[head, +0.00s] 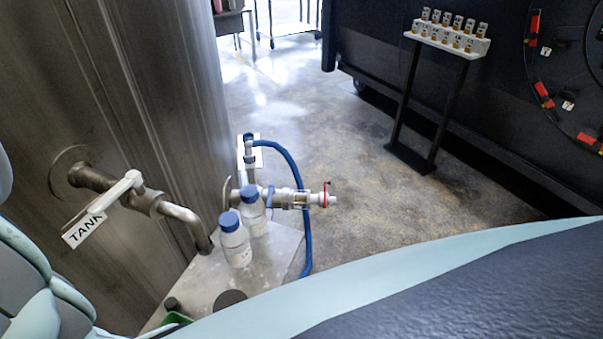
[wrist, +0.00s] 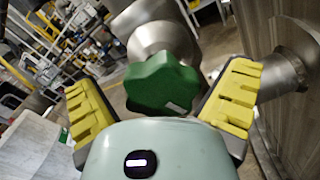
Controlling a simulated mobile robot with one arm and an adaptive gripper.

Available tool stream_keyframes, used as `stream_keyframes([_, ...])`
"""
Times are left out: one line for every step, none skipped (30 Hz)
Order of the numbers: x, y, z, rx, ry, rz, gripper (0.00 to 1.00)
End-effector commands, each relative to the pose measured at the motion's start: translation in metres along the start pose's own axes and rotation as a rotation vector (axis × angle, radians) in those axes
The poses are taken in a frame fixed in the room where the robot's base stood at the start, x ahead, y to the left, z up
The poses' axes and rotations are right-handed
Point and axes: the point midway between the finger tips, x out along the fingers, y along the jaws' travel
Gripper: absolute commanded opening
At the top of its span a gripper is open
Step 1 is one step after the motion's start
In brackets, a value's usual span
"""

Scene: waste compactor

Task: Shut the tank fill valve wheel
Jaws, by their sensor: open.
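The valve wheel is a green, lobed knob (wrist: 160,86) with a small white mark, in the middle of the wrist view. It sits in front of a round metal fitting (wrist: 163,38). My gripper (wrist: 164,84) is open, with one yellow-padded finger on each side of the wheel. A gap shows between the wheel and each pad; I cannot tell how far the fingers reach along its depth. In the head view, a bit of green (head: 176,319) shows at the bottom edge, mostly hidden; I cannot tell whether it is the wheel. My gripper is not visible there.
A steel tank (head: 140,90) carries a pipe (head: 90,178) with a white lever (head: 124,186) and a "TANK" label (head: 84,226). Two blue-capped bottles (head: 235,246) stand on a metal ledge (head: 284,258) beside a blue hose (head: 306,205). Open floor (head: 330,130) lies beyond.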

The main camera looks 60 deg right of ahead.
Motion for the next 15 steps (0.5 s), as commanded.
stream_keyframes([0.0001,0.0004,-0.0004,0.0,0.001,0.001,1.0])
stream_keyframes([0.0001,0.0003,-0.0004,0.0,0.001,0.001,1.0])
stream_keyframes([0.0,0.0003,-0.0004,0.0,0.001,0.001,1.0])
stream_keyframes([0.0,0.0003,-0.0003,0.0,0.001,0.001,0.99])
stream_keyframes([0.0,0.0003,-0.0003,0.0,0.001,0.001,0.96])
stream_keyframes([-0.0001,0.0003,-0.0003,0.0,0.001,0.001,0.92])
stream_keyframes([-0.0001,0.0003,-0.0002,0.0,0.001,0.001,0.88])
stream_keyframes([-0.0002,0.0002,-0.0002,0.0,0.001,0.001,0.85])
stream_keyframes([-0.0002,0.0002,-0.0002,0.0,0.001,0.001,0.81])
stream_keyframes([-0.0002,0.0001,-0.0001,0.0,0.0,0.001,0.78])
stream_keyframes([-0.0002,0.0002,-0.0001,0.0,0.0,0.001,0.75])
stream_keyframes([-0.0003,0.0001,-0.0001,0.0,0.0,0.001,0.71])
stream_keyframes([-0.0003,0.0001,-0.0001,0.0,0.0,0.001,0.68])
stream_keyframes([-0.0003,0.0001,-0.0001,0.0,0.0,0.001,0.65])
stream_keyframes([-0.0003,0.0001,0.0,0.0,0.0,0.001,0.61])
